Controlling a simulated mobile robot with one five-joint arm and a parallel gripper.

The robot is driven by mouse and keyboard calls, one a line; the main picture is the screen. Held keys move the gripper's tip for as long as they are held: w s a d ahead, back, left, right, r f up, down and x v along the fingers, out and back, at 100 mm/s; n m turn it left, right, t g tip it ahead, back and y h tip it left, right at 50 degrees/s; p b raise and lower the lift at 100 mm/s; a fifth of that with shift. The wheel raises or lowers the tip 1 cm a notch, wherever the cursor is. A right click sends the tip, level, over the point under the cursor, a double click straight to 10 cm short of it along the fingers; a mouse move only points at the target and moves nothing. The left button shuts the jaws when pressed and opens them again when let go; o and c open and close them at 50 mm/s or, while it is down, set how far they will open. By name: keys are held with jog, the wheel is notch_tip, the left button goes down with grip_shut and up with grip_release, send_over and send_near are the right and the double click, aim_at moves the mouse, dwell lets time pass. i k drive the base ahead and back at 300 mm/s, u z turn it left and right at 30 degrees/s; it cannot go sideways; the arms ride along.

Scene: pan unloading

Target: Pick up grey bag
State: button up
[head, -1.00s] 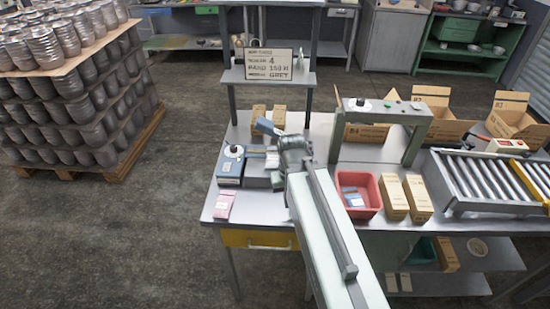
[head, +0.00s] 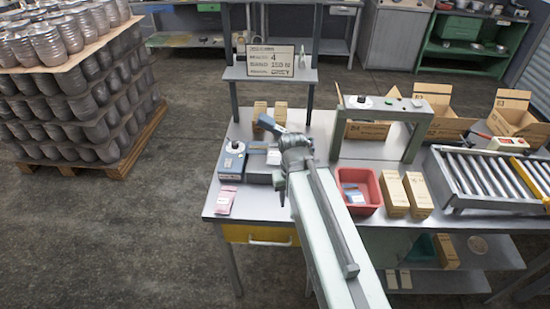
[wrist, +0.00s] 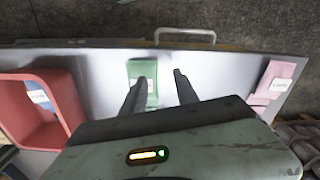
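In the head view, a small pale grey item with a white patch (head: 273,157) lies on the scale (head: 231,159), left of my arm's end. It may be the grey bag, but it is partly hidden and I cannot tell for sure. In the wrist view, my gripper (wrist: 160,75) is open, with its two fingers apart and nothing between them. A green bag with a pale label (wrist: 143,84) lies on the tabletop beyond and beside the left finger. The scale is not visible in the wrist view.
The steel table (head: 385,155) holds a red bin (head: 371,204) with bags inside, pink bags (head: 226,201) at the left, and tan cartons (head: 394,195). A green-grey frame (head: 418,140) and a roller conveyor (head: 480,180) stand to the right. A sign post rises behind the scale.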

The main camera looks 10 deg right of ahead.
aim_at(274, 157)
jog(key=k, duration=1.25)
jog(key=u, duration=0.25)
jog(key=i, duration=0.85)
jog(key=u, duration=1)
jog(key=i, duration=1.75)
jog(key=u, duration=0.45)
